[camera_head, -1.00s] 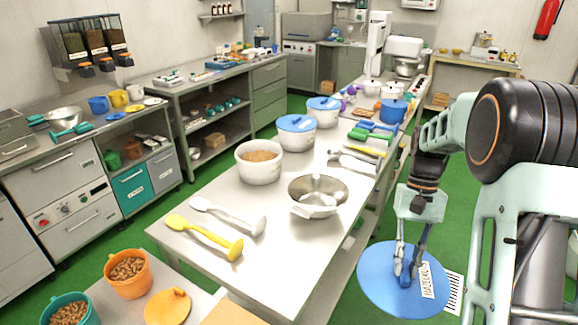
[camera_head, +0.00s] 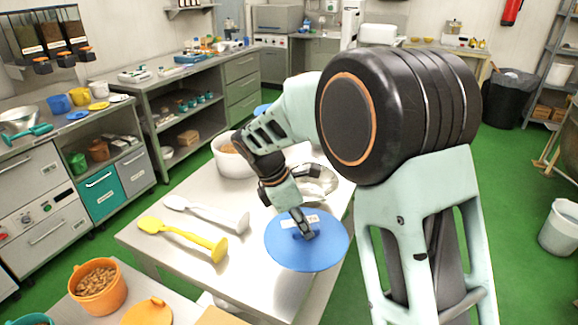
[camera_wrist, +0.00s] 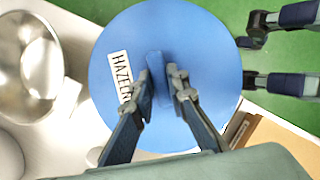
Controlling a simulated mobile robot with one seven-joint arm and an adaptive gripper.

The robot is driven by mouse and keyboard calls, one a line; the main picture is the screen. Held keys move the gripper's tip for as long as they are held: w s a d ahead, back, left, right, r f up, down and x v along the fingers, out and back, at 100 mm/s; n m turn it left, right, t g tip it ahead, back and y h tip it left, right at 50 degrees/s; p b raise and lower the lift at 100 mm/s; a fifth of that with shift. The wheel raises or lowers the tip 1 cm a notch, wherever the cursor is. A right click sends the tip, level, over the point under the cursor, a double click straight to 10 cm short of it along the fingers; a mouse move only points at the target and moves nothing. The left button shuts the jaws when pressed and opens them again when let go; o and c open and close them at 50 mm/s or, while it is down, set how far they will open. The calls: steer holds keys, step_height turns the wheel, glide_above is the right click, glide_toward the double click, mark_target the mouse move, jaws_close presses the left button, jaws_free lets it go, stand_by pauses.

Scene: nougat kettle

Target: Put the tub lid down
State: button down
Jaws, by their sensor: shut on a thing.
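The tub lid (camera_head: 287,254) is a blue disc with a white label and a raised grip. It also fills the middle of the wrist view (camera_wrist: 200,50), where its label reads "HAZEL" and part of the word is hidden. My gripper (camera_head: 305,233) is shut on the lid's grip, and it shows in the wrist view (camera_wrist: 163,88) with a finger on each side of the grip. In the head view the lid appears over the front right edge of the steel table (camera_head: 190,275); I cannot tell its height above the top.
A steel bowl (camera_head: 318,182) and an open white tub (camera_head: 228,165) stand behind the lid. A yellow spoon (camera_head: 180,237) and a white spoon (camera_head: 205,212) lie to its left. An orange tub (camera_head: 97,290) stands at the lower left. The table's front has bare room.

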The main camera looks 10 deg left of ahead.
mark_target(265, 232)
steer(key=a+n+t+y, duration=0.1)
steer(key=a+n, duration=0.2)
steer(key=a+n+b, duration=0.1)
steer(key=a+n, duration=0.2)
steer(key=a+n+t+y+b, duration=0.1)
steer(key=a+n, duration=0.2)
steer(key=shift+s+a+f+n+t+y, duration=0.25)
steer(key=shift+a+f+n+t+y, duration=0.05)
steer(key=shift+a+f, duration=0.25)
steer(key=shift+f, duration=0.05)
step_height(265, 232, down, 10)
steer(key=shift+r+b, duration=0.25)
steer(key=shift+b, duration=0.35)
steer(key=shift+f, duration=0.2)
steer(key=c, duration=1.9)
jaws_free()
steer(key=shift+r, duration=0.1)
steer(key=v, duration=1.2)
steer(key=shift+p, duration=0.45)
